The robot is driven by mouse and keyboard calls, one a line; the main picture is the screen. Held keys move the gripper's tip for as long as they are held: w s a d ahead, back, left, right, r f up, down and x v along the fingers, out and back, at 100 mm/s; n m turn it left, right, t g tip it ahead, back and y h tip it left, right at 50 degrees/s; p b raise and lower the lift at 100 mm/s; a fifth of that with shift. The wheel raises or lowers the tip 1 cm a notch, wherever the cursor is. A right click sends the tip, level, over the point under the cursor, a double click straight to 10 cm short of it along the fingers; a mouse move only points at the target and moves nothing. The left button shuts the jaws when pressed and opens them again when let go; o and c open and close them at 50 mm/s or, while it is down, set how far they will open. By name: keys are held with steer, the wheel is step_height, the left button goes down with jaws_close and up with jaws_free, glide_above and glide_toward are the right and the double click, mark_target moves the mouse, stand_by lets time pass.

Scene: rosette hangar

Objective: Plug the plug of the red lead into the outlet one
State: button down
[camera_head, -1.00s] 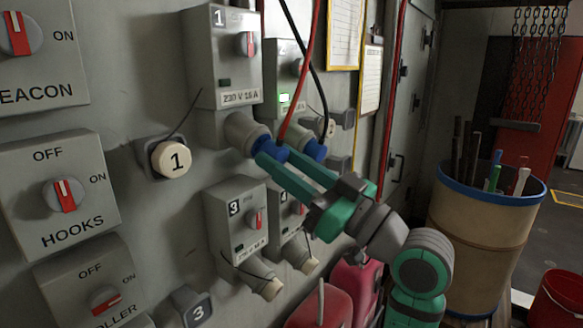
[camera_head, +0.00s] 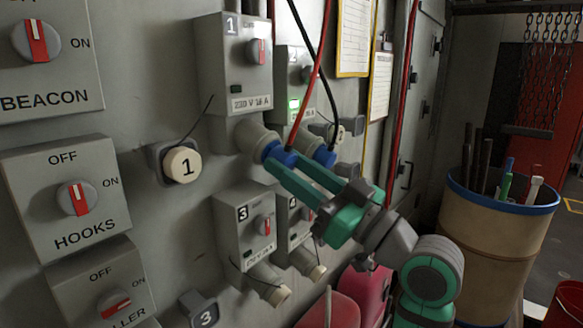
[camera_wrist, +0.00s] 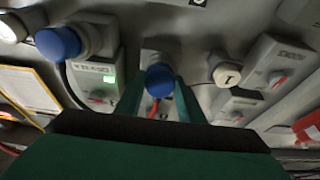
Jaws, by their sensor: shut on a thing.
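Outlet one is the grey box marked 1 (camera_head: 233,65), with a red-and-grey switch, a dark indicator and a round socket (camera_head: 250,137) angled down below it. The blue plug of the red lead (camera_head: 272,151) is at the mouth of that socket, lined up with it and apparently touching; how deep it sits I cannot tell. My gripper (camera_head: 284,162) is shut on this plug. The lead (camera_head: 318,85) runs upward in the head view.
Outlet two (camera_head: 293,85), to the right, has a lit green indicator and another blue plug (camera_head: 324,155) with a black lead, close beside my fingers. Outlets three (camera_head: 244,225) and four are below. A round cap marked 1 (camera_head: 183,164) is left. A barrel (camera_head: 490,235) stands right.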

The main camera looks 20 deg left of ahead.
steer(key=shift+w+a+r, duration=0.15)
steer(key=shift+a, duration=0.25)
stand_by(0.4)
steer(key=c, duration=1.1)
jaws_free()
steer(key=shift+d, duration=0.1)
